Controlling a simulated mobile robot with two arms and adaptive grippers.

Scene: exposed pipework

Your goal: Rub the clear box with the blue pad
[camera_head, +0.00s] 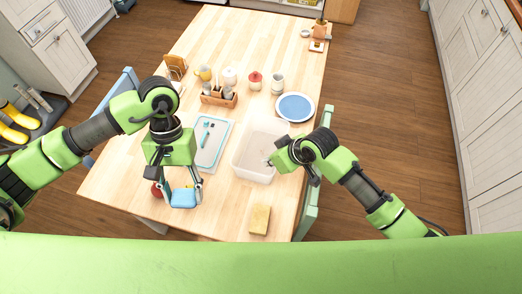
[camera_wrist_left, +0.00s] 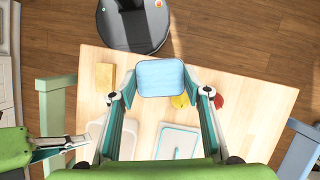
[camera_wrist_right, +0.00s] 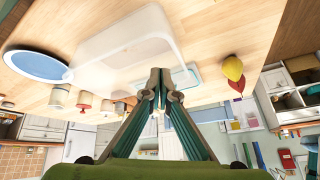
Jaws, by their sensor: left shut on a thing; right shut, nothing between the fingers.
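The clear box (camera_head: 247,164) stands on the table right of its middle, near the right edge; it also shows large in the right wrist view (camera_wrist_right: 120,35). The blue pad (camera_head: 183,197) is between the fingers of my left gripper (camera_head: 181,196), above the table's front part and apart from the box. In the left wrist view the pad (camera_wrist_left: 161,77) spans the gap between both fingertips. My right gripper (camera_head: 272,162) is shut and empty, at the right side of the box. In the right wrist view its fingertips (camera_wrist_right: 158,72) meet in front of the box; whether they touch it I cannot tell.
A yellow sponge (camera_head: 260,219) lies at the table's front. A blue-rimmed tray (camera_head: 212,143) lies left of the box. A blue plate (camera_head: 295,107), a condiment caddy (camera_head: 218,97) and several jars stand farther back. Red and yellow items (camera_wrist_right: 234,72) lie near the front left.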

